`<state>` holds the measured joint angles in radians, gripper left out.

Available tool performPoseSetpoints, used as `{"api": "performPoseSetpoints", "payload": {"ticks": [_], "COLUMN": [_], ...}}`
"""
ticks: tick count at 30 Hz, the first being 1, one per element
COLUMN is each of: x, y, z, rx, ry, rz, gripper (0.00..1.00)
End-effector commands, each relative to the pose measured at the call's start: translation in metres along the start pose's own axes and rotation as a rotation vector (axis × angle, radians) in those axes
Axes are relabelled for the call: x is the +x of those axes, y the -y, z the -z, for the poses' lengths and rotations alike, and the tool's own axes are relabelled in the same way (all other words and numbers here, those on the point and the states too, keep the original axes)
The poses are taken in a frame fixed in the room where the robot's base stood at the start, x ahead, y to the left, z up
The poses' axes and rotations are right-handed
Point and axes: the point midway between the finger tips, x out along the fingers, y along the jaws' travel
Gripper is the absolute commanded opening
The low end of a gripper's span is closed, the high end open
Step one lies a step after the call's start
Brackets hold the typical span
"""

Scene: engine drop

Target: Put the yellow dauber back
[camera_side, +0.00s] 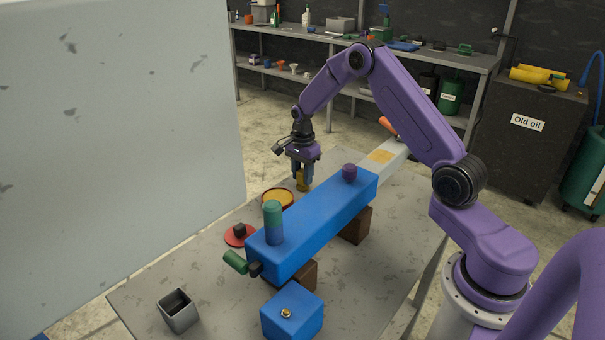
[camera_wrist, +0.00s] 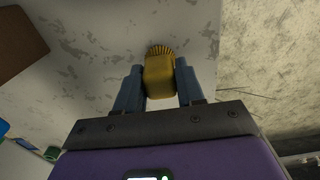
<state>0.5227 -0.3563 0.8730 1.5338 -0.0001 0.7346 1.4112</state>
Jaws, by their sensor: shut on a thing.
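The yellow dauber (camera_wrist: 159,78) is held between the two fingers of my gripper (camera_wrist: 160,90). Its ridged tip points away from the palm, over the bare table. In the side view my gripper (camera_side: 302,178) points down, with the dauber (camera_side: 302,185) between its fingers. It is just behind and right of a round tin (camera_side: 277,196) with a red rim and orange-yellow contents. The gap between dauber and table cannot be told. A red disc (camera_side: 234,240) with a dark knob lies on the table left of the tin. A grey square cup (camera_side: 178,312) stands front left and looks empty.
A long blue block (camera_side: 325,218) on brown supports (camera_side: 356,226) lies right of the tin. A green-blue cylinder (camera_side: 273,222) and a purple cap (camera_side: 349,172) stand on it. A blue cube (camera_side: 292,318) is in front. A pale panel (camera_side: 110,130) rises at left.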

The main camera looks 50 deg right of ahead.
Motion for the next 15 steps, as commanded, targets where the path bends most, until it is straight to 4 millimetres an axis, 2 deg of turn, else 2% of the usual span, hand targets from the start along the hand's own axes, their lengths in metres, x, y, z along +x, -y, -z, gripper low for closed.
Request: {"api": "performPoseSetpoints", "payload": {"ticks": [5,6,7,8,15], "x": [0.0049,0.0044,0.0044,0.0043,0.0043], "y": [0.0,0.0001,0.0,0.0,0.0], "z": [0.0002,0.0003,0.0002,0.0002,0.0001], "rx": [0.0,0.0,0.0,0.0,0.0], "ry": [0.0,0.0,0.0,0.0,0.0], "rz": [0.0,0.001,0.0,0.0,0.0], "gripper": [0.09,0.51,0.61,0.63,0.63]}}
